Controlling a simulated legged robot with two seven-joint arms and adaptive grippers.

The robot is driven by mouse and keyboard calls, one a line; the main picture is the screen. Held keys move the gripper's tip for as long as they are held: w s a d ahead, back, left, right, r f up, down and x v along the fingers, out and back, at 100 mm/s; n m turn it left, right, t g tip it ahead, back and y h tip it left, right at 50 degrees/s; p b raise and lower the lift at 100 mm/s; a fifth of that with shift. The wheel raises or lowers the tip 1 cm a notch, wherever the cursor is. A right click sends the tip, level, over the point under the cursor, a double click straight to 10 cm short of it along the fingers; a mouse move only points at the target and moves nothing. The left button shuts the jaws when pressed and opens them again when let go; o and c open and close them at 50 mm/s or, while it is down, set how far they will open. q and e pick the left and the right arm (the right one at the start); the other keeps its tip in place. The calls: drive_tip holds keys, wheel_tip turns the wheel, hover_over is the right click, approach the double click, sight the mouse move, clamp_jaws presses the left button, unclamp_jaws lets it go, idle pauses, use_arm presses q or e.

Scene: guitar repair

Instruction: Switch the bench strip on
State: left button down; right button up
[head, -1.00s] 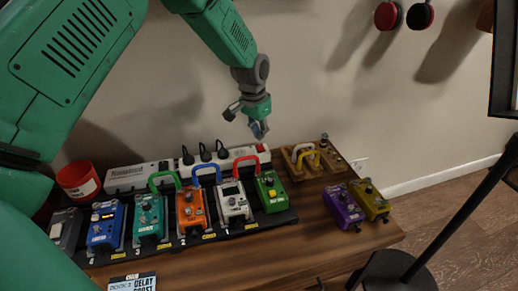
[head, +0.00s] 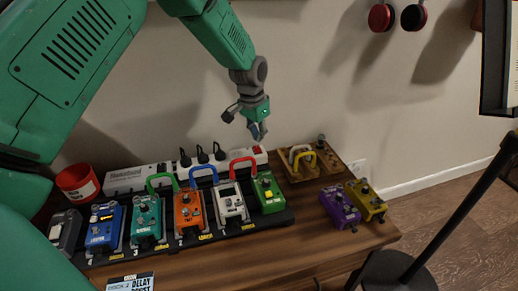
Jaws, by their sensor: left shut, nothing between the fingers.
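The bench strip (head: 126,180) is a long white power strip along the back of the wooden bench, against the wall. Several black plugs stand in its middle. Its red switch (head: 257,150) is at the right end; whether it is lit or which way it is tipped is too small to tell. My left gripper (head: 259,136) is shut and empty, pointing down just above the switch end of the strip. I cannot tell whether the fingertips touch the switch. My right gripper is not in view.
A pedalboard (head: 270,222) with several coloured pedals and patch cables stands in front of the strip. A red cup (head: 78,182) is at the left. A wooden block with cable loops (head: 322,172) and purple (head: 338,206) and yellow (head: 366,198) pedals are at the right.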

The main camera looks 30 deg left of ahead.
sight(257, 149)
use_arm(q)
drive_tip(key=shift+a+f, duration=0.35)
drive_tip(key=shift+a, duration=0.25)
drive_tip(key=shift+d+f, duration=0.1)
drive_tip(key=shift+d, duration=0.35)
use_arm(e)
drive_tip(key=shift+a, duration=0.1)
use_arm(q)
drive_tip(key=shift+a+f, duration=0.1)
drive_tip(key=shift+f, duration=0.05)
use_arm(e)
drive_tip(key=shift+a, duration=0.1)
use_arm(q)
drive_tip(key=shift+a+f, duration=0.25)
drive_tip(key=shift+f, duration=0.1)
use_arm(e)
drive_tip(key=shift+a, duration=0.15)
use_arm(q)
drive_tip(key=shift+d+f, duration=0.1)
drive_tip(key=shift+d, duration=0.15)
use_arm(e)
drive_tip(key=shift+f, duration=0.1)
